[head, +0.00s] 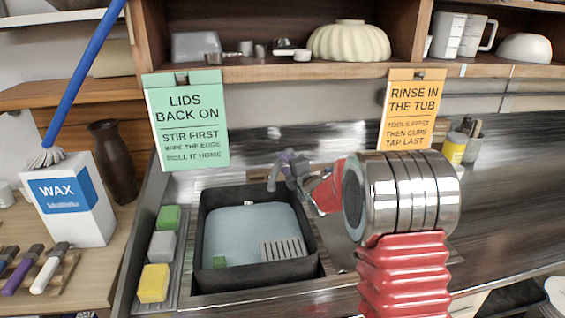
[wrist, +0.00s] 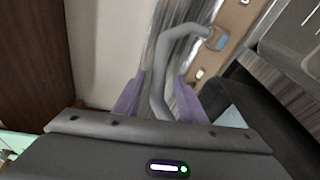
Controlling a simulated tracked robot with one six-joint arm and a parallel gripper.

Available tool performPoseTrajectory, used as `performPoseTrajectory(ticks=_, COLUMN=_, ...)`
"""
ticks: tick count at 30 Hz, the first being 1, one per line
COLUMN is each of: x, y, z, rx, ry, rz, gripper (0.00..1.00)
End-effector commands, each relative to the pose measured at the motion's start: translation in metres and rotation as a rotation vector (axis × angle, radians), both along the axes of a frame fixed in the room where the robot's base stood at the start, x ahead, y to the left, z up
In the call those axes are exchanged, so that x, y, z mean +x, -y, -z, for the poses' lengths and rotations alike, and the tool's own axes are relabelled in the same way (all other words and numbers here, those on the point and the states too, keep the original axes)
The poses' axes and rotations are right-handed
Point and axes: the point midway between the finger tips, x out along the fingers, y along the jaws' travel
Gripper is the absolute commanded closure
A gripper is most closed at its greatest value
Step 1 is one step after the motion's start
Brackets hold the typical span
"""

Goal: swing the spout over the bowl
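The grey curved spout (head: 273,181) stands at the back edge of the black square bowl (head: 203,232), which shows bluish water inside. My gripper (head: 285,158) is at the spout, behind the bowl's back right part. In the wrist view the spout (wrist: 173,55) runs down between the two purple fingers of my gripper (wrist: 162,80). The fingers are open, one on each side of it, with gaps showing. The low end of the spout is hidden by the gripper body. The bowl's dark wall (wrist: 250,100) shows at the right of the wrist view.
A green sign (head: 187,120) and orange sign (head: 411,108) hang behind. Metal counter extends right.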

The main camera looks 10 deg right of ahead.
Motion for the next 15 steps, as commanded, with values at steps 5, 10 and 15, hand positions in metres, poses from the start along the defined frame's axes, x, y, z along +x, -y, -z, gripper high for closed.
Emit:
performPoseTrajectory(ticks=5, x=0.020, y=-0.005, z=0.003, rx=0.000, ry=0.000, rz=-0.001, gripper=0.63)
performPoseTrajectory(ticks=10, x=0.030, y=-0.007, z=0.004, rx=0.000, ry=0.000, rz=0.000, gripper=0.63)
performPoseTrajectory(ticks=15, x=0.031, y=-0.007, z=0.005, rx=0.000, ry=-0.001, rz=0.001, gripper=0.63)
